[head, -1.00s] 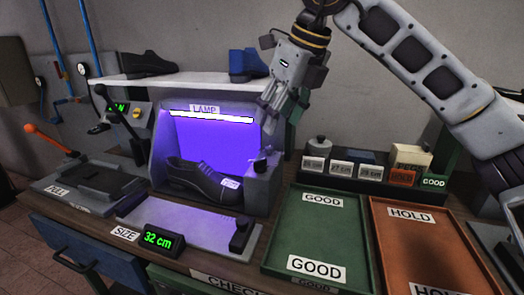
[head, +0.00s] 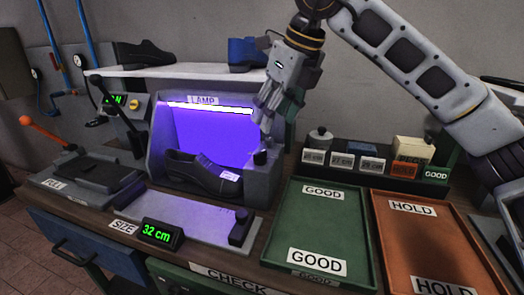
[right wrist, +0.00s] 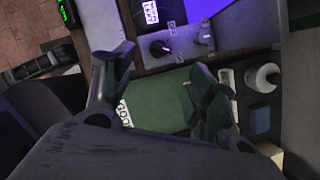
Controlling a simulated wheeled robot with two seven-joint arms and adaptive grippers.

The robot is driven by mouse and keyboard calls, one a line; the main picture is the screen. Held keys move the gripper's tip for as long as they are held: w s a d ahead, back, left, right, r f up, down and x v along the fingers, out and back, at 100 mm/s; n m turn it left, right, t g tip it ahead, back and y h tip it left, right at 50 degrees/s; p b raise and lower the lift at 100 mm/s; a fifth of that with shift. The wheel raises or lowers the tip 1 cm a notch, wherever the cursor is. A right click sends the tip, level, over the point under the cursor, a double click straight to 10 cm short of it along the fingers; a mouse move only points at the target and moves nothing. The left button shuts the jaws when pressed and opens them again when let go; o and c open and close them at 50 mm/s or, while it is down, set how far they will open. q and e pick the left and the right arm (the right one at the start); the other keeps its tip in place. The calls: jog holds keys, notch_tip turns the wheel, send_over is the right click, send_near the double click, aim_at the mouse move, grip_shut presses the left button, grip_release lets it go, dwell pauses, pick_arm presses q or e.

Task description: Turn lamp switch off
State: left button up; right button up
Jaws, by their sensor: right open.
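The lamp booth (head: 165,135) glows violet, with a bright lit tube (head: 208,107) under its LAMP label. A dark shoe (head: 200,172) with a white tag lies inside. A grey block at the booth's right front carries a black knob (head: 260,157), which also shows in the right wrist view (right wrist: 160,47) beside a grey knob (right wrist: 203,37). I cannot tell which is the switch. My left gripper is out of view.
A green GOOD tray (head: 322,225) and an orange HOLD tray (head: 425,240) lie to the right. A size display (head: 161,234) stands in front of the booth. Levers (head: 42,131) stand at left. A shelf above holds shoes (head: 247,52).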

aim_at(261, 152)
jog(key=b+x, duration=0.2)
jog(key=x, duration=0.8)
jog(key=shift+w+a+f, duration=0.15)
jog(key=shift+w+f, duration=0.1)
jog(key=shift+f, duration=0.3)
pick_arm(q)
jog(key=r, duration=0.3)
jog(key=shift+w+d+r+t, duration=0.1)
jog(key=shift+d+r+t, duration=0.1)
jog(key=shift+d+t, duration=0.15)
pick_arm(e)
jog(key=shift+c, duration=0.5)
jog(key=c, duration=0.9)
